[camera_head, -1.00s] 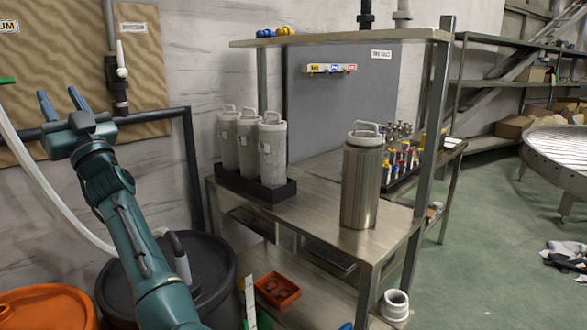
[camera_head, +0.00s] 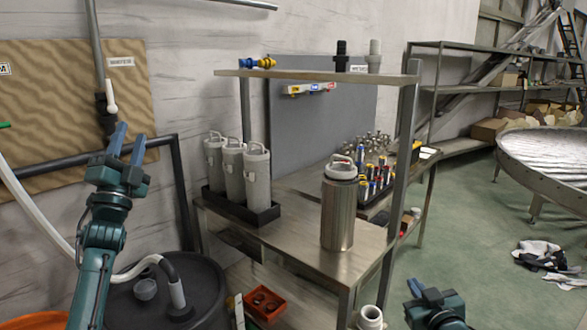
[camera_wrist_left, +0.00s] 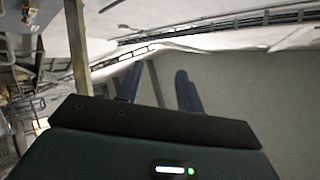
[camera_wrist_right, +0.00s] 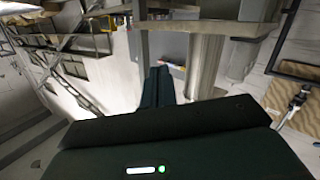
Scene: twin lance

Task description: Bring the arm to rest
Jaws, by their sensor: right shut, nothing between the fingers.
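My left gripper (camera_head: 128,145) is raised at the left of the head view, in front of the wall and brown board. Its two blue fingers point up with a gap between them, and nothing is held. The same open fingers show in the left wrist view (camera_wrist_left: 159,88). My right gripper (camera_head: 428,290) is low at the bottom edge of the head view, right of the metal table. In the right wrist view its fingers (camera_wrist_right: 158,85) are together and empty.
A steel table (camera_head: 290,238) carries a steel canister (camera_head: 338,215) and a black tray with three grey canisters (camera_head: 232,172). A black drum (camera_head: 205,275) stands below my left arm, with a white hose nearby. Open green floor (camera_head: 480,230) lies to the right.

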